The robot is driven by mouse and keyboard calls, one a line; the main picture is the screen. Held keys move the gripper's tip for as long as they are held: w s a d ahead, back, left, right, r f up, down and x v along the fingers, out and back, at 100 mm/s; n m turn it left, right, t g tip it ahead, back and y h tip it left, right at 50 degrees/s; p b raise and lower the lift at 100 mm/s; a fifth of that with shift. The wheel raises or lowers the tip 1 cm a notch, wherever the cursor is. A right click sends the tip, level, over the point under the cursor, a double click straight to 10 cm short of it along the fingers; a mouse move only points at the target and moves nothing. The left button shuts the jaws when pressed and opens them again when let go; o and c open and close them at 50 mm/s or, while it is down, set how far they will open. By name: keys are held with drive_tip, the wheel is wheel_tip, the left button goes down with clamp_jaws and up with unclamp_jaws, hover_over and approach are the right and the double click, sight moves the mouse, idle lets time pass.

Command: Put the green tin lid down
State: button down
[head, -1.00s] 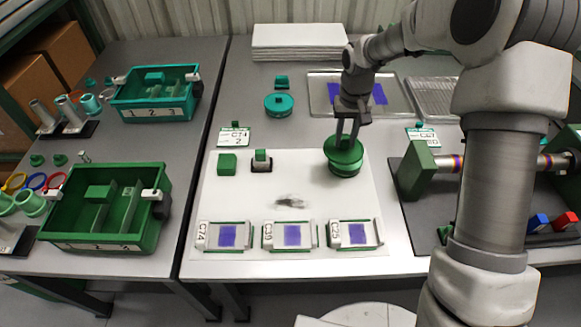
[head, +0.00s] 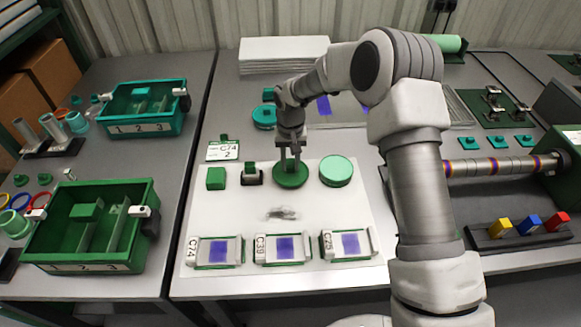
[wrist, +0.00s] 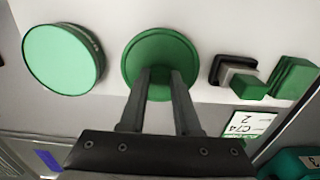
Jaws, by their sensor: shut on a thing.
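The green tin lid (head: 290,179) is a dark green disc low over the white mat (head: 235,215), at or close to its surface; I cannot tell if it touches. My gripper (head: 290,158) is shut on the middle of the lid from above. The wrist view also shows the lid (wrist: 160,52) flat-on, with my fingers (wrist: 158,78) at its centre hiding any knob. The green tin (head: 336,171) stands uncovered just right of the lid, its pale green top showing; it appears left of the lid in the wrist view (wrist: 62,60).
A green block (head: 215,178) and a small stamp-like piece (head: 251,175) stand left of the lid. Several card holders (head: 285,248) line the mat's front. A teal tin (head: 264,117) and a C74 card (head: 222,150) are behind. The mat's middle is clear except for a dark smudge.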

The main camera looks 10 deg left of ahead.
sight(291, 166)
drive_tip(key=shift+f, duration=0.95)
drive_tip(key=shift+f, duration=0.1)
drive_tip(key=shift+f, duration=0.15)
drive_tip(key=c, duration=0.6)
unclamp_jaws()
drive_tip(key=shift+r, duration=0.2)
wheel_tip(291, 166, up, 12)
drive_tip(key=shift+r+p, duration=0.1)
drive_tip(key=shift+p, duration=0.6)
